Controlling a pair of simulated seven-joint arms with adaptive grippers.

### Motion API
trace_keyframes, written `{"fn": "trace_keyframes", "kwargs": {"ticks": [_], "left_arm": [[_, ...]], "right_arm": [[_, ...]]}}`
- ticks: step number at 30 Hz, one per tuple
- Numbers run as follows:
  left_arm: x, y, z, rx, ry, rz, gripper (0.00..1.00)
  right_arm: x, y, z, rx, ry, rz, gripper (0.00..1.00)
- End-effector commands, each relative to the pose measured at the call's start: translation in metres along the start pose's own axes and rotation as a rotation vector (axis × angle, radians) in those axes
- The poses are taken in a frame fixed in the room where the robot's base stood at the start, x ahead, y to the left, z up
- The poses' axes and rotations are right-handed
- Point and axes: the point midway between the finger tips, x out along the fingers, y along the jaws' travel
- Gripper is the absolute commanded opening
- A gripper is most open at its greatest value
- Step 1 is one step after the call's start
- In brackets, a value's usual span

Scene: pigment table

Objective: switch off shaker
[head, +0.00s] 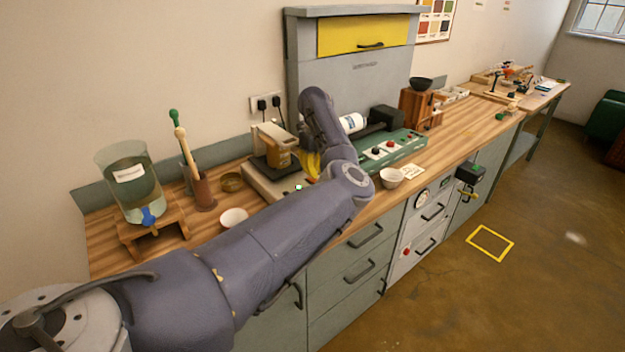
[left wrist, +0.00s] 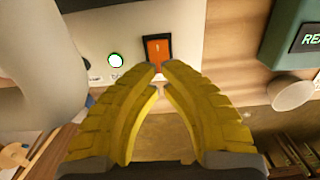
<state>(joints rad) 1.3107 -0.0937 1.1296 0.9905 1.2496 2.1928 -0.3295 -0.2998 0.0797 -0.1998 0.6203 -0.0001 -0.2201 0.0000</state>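The shaker (head: 262,190) is a low beige box on the bench, with a dark platform that carries an amber-brown container (head: 278,152). In the head view this gripper (head: 312,166) is partly hidden behind my arm. My right gripper is not in view.
A green control box (head: 398,150) with knobs stands right of the shaker. Small white bowls (head: 391,177) (head: 233,218) sit near the bench's front. At left are a glass water vessel (head: 132,190) on a wooden stand and a brush holder (head: 203,193).

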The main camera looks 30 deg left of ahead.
Motion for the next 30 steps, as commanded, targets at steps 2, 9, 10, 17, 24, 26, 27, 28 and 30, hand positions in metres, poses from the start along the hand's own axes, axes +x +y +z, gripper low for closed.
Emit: {"fn": "trace_keyframes", "kwargs": {"ticks": [2,9,10,17,24,26,27,28,30], "left_arm": [[0.001,0.000,0.000,0.000,0.000,0.000,0.00],[0.004,0.000,0.000,0.000,0.000,0.000,0.00],[0.004,0.000,0.000,0.000,0.000,0.000,0.00],[0.007,0.000,0.000,0.000,0.000,0.000,0.00],[0.010,0.000,0.000,0.000,0.000,0.000,0.00],[0.011,0.000,0.000,0.000,0.000,0.000,0.00],[0.011,0.000,0.000,0.000,0.000,0.000,0.00],[0.012,0.000,0.000,0.000,0.000,0.000,0.00],[0.013,0.000,0.000,0.000,0.000,0.000,0.00]], "right_arm": [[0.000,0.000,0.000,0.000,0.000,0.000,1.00],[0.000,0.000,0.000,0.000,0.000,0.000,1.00],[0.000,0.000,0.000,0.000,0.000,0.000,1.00],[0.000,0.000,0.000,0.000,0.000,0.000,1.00],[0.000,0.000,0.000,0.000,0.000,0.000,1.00],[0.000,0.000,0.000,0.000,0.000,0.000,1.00],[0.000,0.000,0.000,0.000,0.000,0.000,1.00],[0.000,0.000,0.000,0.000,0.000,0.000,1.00],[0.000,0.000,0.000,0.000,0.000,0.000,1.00]]}}
